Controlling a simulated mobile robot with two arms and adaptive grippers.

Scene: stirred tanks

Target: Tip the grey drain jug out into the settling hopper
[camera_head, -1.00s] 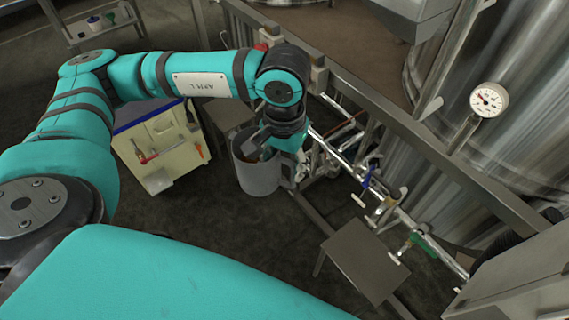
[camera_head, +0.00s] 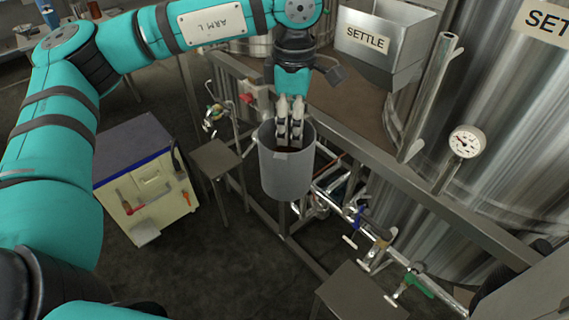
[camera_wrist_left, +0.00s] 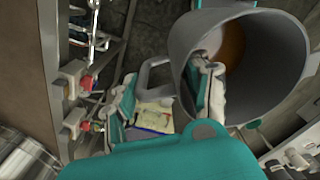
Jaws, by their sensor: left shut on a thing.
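The grey drain jug (camera_head: 286,172) hangs from my left gripper (camera_head: 289,138), roughly upright, above the pipework in the head view. In the left wrist view the jug (camera_wrist_left: 285,95) shows its open mouth, with something orange-brown inside, and its handle (camera_wrist_left: 150,78). My left gripper (camera_wrist_left: 165,95) is shut on the jug; one finger shows within the mouth and the other outside near the handle. The exact contact is hidden. The settling hopper (camera_head: 385,48), a grey metal box marked SETTLE, is up and to the right of the jug, apart from it. My right gripper is not in view.
A metal frame rail (camera_head: 420,195) runs below the hopper in front of large steel tanks. A pressure gauge (camera_head: 465,141) stands at the right. A tool cabinet (camera_head: 150,195) and a small metal stand (camera_head: 215,158) are left of the jug. Valves and pipes (camera_head: 380,250) lie below.

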